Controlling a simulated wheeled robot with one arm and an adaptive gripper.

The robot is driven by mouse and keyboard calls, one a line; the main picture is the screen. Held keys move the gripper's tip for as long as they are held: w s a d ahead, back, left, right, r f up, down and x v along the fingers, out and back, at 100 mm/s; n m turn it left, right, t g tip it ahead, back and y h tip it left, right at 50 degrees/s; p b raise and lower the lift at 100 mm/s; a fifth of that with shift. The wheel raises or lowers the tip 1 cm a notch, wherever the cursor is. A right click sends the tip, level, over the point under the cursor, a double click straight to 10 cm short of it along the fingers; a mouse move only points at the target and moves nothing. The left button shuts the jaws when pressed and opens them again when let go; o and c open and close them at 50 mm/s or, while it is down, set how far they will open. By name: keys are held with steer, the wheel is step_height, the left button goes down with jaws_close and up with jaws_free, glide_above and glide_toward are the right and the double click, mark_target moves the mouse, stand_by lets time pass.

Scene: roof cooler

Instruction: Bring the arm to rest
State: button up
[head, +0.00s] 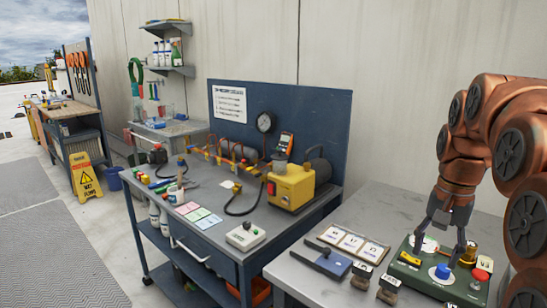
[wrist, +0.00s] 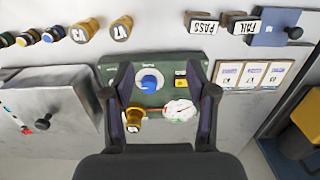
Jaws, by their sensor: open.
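My gripper (head: 446,232) hangs at the lower right of the head view, pointing down over a green box (head: 408,277) on the right-hand grey bench. Its two fingers are apart, with nothing held between them. In the wrist view my gripper (wrist: 160,82) spans the green box (wrist: 110,72), which shows a blue knob (wrist: 148,82), a brass fitting (wrist: 133,118) and a white dial (wrist: 179,110) between the fingers. Whether a finger touches the box I cannot tell.
Two stamps marked PASS (wrist: 203,24) and FAIL (wrist: 243,25) stand close by. A tray of cards (head: 349,243) and a blue block with a handle (head: 321,262) lie left of the box. A yellow pump (head: 291,188) stands on the neighbouring blue bench.

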steer(key=s+a+f+n+g, duration=0.1)
steer(key=s+a+f+n, duration=0.3)
steer(key=s, duration=0.5)
steer(key=s+a+f+n, duration=0.1)
steer(key=s+a+f, duration=0.4)
steer(key=s+f, duration=0.3)
steer(key=s+a+f+n+g, duration=0.1)
steer(key=s+a+f+n, duration=0.3)
steer(key=s, duration=0.5)
steer(key=s+p+v, duration=0.2)
steer(key=p+v, duration=1)
steer(key=v, duration=0.1)
steer(key=shift+a+r+m+t+p, duration=0.3)
steer(key=shift+a+r+m+p, duration=0.1)
steer(key=shift+a, duration=0.2)
